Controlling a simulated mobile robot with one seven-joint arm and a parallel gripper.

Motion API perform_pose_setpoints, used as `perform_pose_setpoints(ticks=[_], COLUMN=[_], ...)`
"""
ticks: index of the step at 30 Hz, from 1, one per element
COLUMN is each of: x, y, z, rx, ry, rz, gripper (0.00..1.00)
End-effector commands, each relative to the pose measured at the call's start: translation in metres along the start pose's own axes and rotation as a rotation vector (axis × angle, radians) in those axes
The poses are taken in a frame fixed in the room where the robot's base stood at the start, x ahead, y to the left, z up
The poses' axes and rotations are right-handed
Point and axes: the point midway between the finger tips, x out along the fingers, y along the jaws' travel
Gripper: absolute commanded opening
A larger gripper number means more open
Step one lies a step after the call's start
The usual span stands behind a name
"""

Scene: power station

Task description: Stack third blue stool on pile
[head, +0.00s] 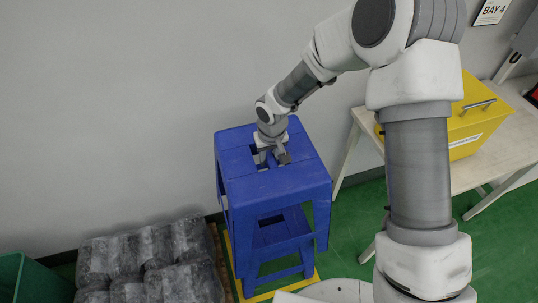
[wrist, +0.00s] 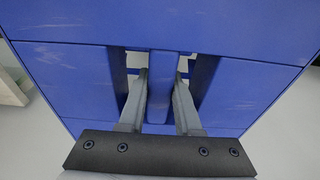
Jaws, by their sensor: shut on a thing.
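A blue stool (head: 288,186) is held seat-up against the grey wall. My gripper (head: 268,158) points down into its seat slots, with its fingers shut on the central bar. In the wrist view, the two fingers (wrist: 160,88) pass through openings on either side of that bar, and the blue seat (wrist: 70,75) fills most of the picture. More blue stool parts (head: 275,235) show below the held seat, between its legs. The held stool is over this lower pile; I cannot tell whether they touch or how many stools are below.
Yellow floor tape (head: 241,288) runs around the stool spot. Grey lumpy bundles (head: 150,262) sit at left, beside a green bin (head: 35,280). At right, a pale table (head: 480,165) carries a yellow box (head: 462,120). Green floor (head: 350,225) is open between the stools and table.

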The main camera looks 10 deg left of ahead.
Motion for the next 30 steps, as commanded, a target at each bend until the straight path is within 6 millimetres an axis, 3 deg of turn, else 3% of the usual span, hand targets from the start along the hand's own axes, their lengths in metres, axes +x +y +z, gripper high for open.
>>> perform_pose_setpoints(ticks=[30], x=[0.106], y=[0.0], z=[0.015], rx=[-0.001], ry=[0.003], rz=[0.0], gripper=[0.0])
